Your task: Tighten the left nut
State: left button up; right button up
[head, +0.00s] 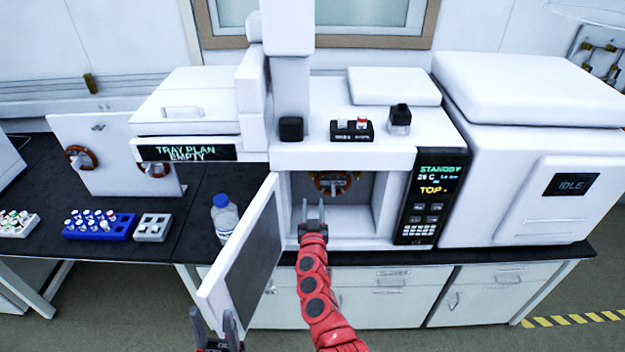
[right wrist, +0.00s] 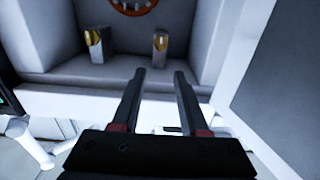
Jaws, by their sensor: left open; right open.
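Two fittings with gold-coloured nuts show inside the open oven in the right wrist view: one nearer the open door (right wrist: 159,42) and one farther from it (right wrist: 93,39). That view looks turned over against the head view, so the nut nearer the door is the left one. In the head view the nuts are too small or hidden to make out. My right gripper (head: 312,212) is open and empty at the oven mouth; in the right wrist view its fingertips (right wrist: 160,74) point toward the nut nearer the door, apart from it. My left gripper (head: 217,335) is open below the door's lower edge.
The oven door (head: 245,255) stands open at left of the oven cavity. A brown coil (head: 331,184) hangs inside. The keypad panel (head: 422,205) is right of the opening. A bottle (head: 224,217) stands left of the door. Blue vial rack (head: 98,230) sits farther left.

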jog(key=b, duration=0.5)
send_near(313, 174)
jog(key=w, duration=0.3)
jog(key=w+b, duration=0.1)
jog(key=b, duration=0.1)
jog(key=w+b, duration=0.3)
jog(key=b, duration=0.1)
jog(key=shift+w+f, duration=0.25)
jog(key=shift+f, duration=0.05)
jog(key=shift+w+b, duration=0.35)
jog(key=shift+b, duration=0.35)
jog(key=shift+w+r, duration=0.1)
jog(key=shift+r, duration=0.25)
grip_shut()
